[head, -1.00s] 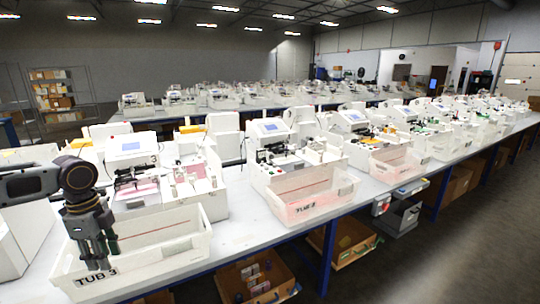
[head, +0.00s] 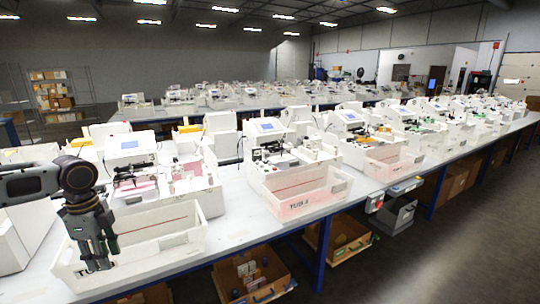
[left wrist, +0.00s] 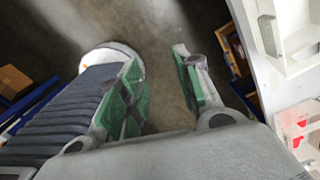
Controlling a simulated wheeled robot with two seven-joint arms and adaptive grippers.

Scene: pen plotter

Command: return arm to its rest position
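My left arm comes in from the left in the head view, with its gripper (head: 100,258) pointing down in front of the near white tub (head: 150,258), covering part of the tub's label. In the left wrist view the two green-padded fingers (left wrist: 158,60) stand apart with only dark floor between them, so the gripper is open and empty. A white tub-like container (left wrist: 268,70) lies to the right of the fingers there, apart from them. My right arm and gripper are in neither view.
White machines stand in rows along the long table (head: 240,225), the nearest behind the near tub (head: 130,150). A second white tub (head: 310,195) stands farther right. Cardboard boxes (head: 255,275) sit below the table. The floor at the right (head: 460,240) is clear.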

